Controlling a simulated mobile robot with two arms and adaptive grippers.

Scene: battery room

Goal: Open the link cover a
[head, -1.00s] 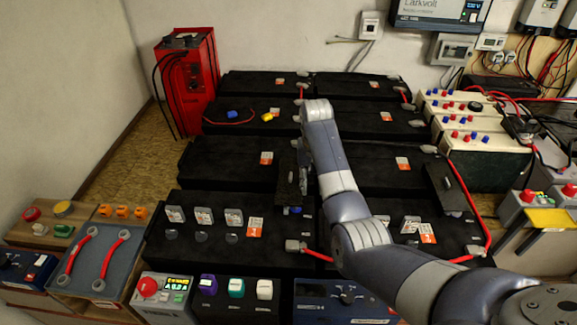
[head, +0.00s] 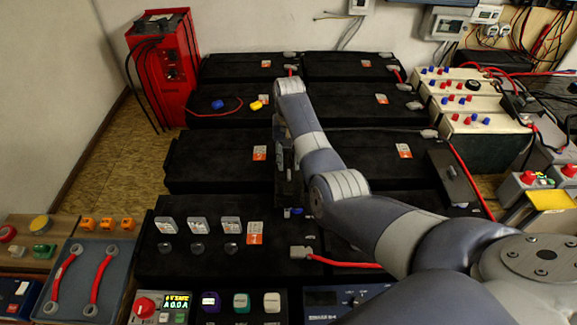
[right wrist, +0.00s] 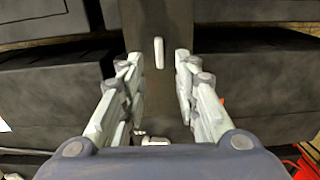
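A narrow dark cover (head: 291,188) stands between the left and right battery blocks in the middle of the head view; I take it for link cover a. My right gripper (head: 281,140) is beside its far end, seen mostly from behind and partly hidden by its own wrist. In the right wrist view, the right gripper's (right wrist: 158,95) two fingers are spread, with a dark panel (right wrist: 158,22) bearing a small pale bar ahead between them. Whether they touch it I cannot tell. A similar dark cover (head: 452,178) lies at the right. My left gripper is not in view.
Black batteries (head: 218,178) fill the middle in rows, with red cables (head: 470,178) at the right. A red charger (head: 160,65) stands back left. Small control boxes (head: 240,308) line the front. My right arm hides much of the right front battery.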

